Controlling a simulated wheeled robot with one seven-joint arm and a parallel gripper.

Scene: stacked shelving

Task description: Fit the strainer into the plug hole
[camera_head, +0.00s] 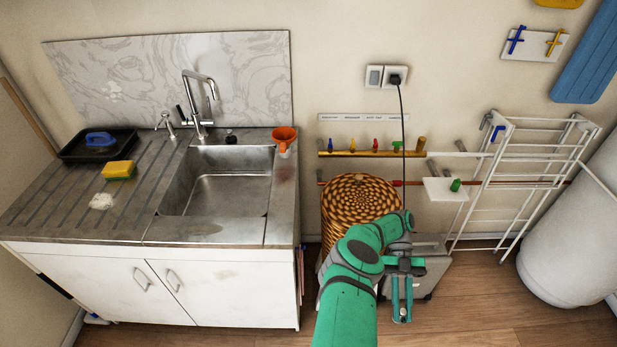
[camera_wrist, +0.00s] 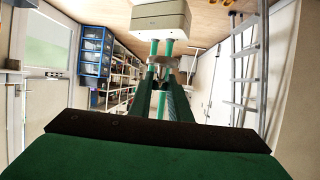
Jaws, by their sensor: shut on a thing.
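The metal sink basin (camera_head: 228,178) is set in the counter at the left in the head view. I cannot make out its plug hole. My gripper (camera_head: 402,312) points down in front of the woven basket, right of the sink unit and well apart from the basin. In the wrist view my gripper (camera_wrist: 166,68) is shut on a small grey-brown piece, which I take to be the strainer (camera_wrist: 166,61). Its shape is mostly hidden by the fingers. No other strainer shows clearly.
An orange cup (camera_head: 284,138) stands at the counter's back right corner. The tap (camera_head: 199,100) rises behind the basin. A sponge (camera_head: 119,170) and black tray (camera_head: 97,145) are at left. The woven basket (camera_head: 352,196) and white drying rack (camera_head: 500,180) stand at right.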

